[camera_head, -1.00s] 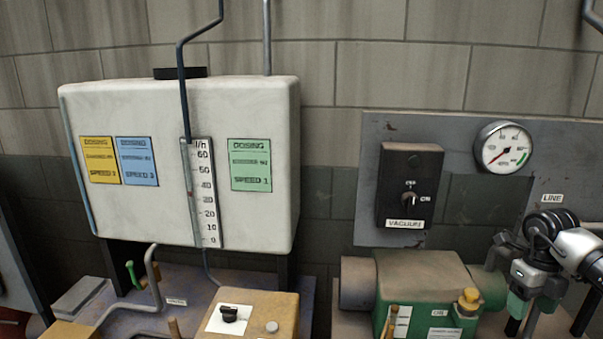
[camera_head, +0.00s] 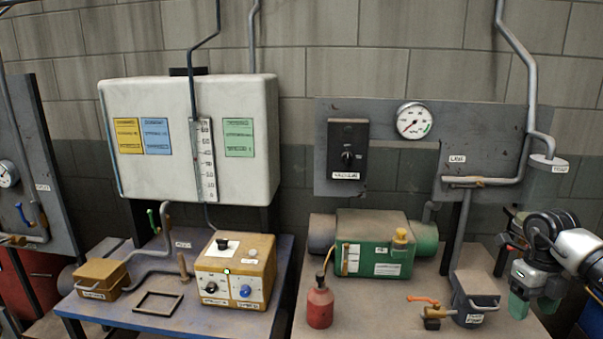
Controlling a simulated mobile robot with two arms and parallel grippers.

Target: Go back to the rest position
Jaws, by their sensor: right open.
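My right arm comes in at the right edge. Its gripper (camera_head: 532,303) hangs fingers-down and open, with nothing seen between the greenish fingertips. It shows in front of the right bench, to the right of a dark box with a handle (camera_head: 474,297). I cannot tell how far it is from the bench. My left gripper is not in view.
A white dosing tank (camera_head: 175,183) stands above the left bench, which holds a yellow control box (camera_head: 236,271). The right bench holds a green pump (camera_head: 374,243), a red bottle (camera_head: 320,304) and an orange-handled valve (camera_head: 432,312). A vacuum panel (camera_head: 380,170) stands behind.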

